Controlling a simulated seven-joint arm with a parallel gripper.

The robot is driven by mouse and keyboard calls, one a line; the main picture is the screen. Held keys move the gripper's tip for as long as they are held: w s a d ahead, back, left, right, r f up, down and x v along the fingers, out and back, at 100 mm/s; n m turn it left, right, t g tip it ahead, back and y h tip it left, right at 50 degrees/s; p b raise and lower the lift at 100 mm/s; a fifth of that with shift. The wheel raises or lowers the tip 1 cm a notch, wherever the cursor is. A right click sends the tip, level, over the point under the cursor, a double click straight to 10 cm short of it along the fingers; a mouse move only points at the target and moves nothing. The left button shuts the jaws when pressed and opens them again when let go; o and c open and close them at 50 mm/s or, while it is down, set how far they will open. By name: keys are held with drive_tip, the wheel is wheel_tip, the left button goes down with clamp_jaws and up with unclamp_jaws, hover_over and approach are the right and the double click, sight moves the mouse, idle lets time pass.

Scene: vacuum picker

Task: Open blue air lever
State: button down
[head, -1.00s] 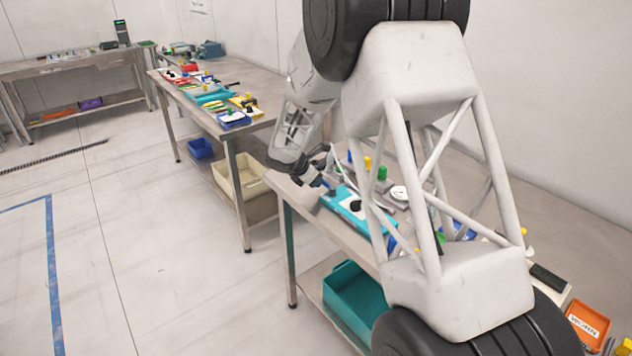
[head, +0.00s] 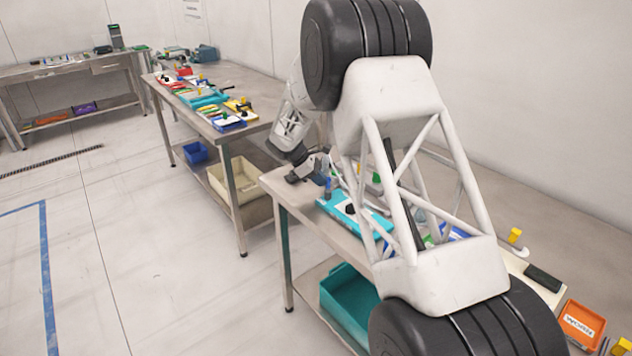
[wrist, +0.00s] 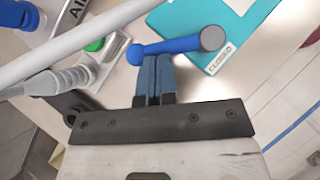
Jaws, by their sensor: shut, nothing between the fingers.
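The blue air lever (wrist: 180,46) shows in the wrist view as a blue bar with a rounded blue end at left and a grey round end at right. It lies just beyond my fingertips, beside the teal panel (wrist: 238,24), which carries a "CLOSED" label (wrist: 221,59). My gripper (wrist: 153,62) is shut, its two blue-grey fingers together and empty. The tips reach the lever's near side close to its left end; I cannot tell whether they touch. In the head view my gripper (head: 326,180) is over the teal panel's far left end.
A white tube (wrist: 75,40) crosses the wrist view at upper left, near a green button (wrist: 94,45) and a grey fitting (wrist: 60,80). On the bench, an orange tray (head: 582,325) and a dark block (head: 543,277) lie at right. A teal bin (head: 348,300) is below.

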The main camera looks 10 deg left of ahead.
drive_tip(key=m+g, duration=0.1)
drive_tip(key=d+m+g, duration=0.1)
drive_tip(key=shift+w+d+m, duration=0.25)
drive_tip(key=shift+w+m, duration=0.1)
drive_tip(key=shift+m, duration=0.05)
drive_tip(key=m+g, duration=0.1)
drive_tip(key=d+m, duration=0.1)
drive_tip(key=shift+w+d+m+g+y, duration=0.15)
drive_tip(key=shift+m+g+y, duration=0.25)
drive_tip(key=m, duration=0.1)
drive_tip(key=d+m+g+y, duration=0.1)
drive_tip(key=shift+d+m+g, duration=0.25)
drive_tip(key=shift+m+g, duration=0.05)
drive_tip(key=shift+m, duration=0.1)
drive_tip(key=shift+d, duration=0.3)
drive_tip(key=shift+w+a+r, duration=0.25)
drive_tip(key=shift+w+a, duration=0.4)
drive_tip(key=shift+a, duration=0.2)
drive_tip(key=w+v, duration=0.1)
drive_tip(key=v, duration=1)
drive_tip(key=shift+f, duration=0.2)
